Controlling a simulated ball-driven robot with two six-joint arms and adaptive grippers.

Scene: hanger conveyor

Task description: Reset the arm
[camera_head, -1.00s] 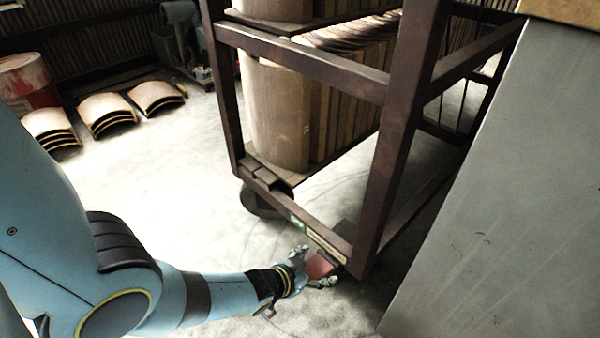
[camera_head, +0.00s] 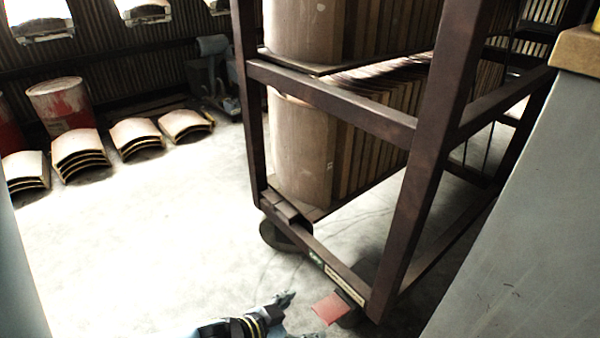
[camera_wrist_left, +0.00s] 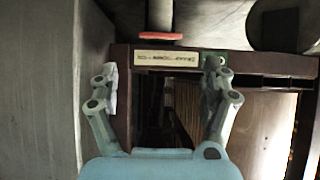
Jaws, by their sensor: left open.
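My left gripper (camera_head: 298,316) is at the bottom edge of the head view, its fingers pointing right toward the cart's lower corner. It is open and empty, and most of its arm is cut off by the frame. In the left wrist view both fingers (camera_wrist_left: 162,75) are spread apart with nothing between them. A red pedal (camera_head: 328,308) at the cart's corner wheel lies just beyond the fingers, apart from them. The red pedal also shows in the left wrist view (camera_wrist_left: 147,36). My right gripper is not in view.
A dark brown metal cart (camera_head: 440,150) with stacked curved brown panels (camera_head: 305,150) stands close ahead. A grey slab-like surface (camera_head: 520,220) rises at right. Curved panel stacks (camera_head: 80,152) and a red barrel (camera_head: 62,105) are at back left. The floor between is clear.

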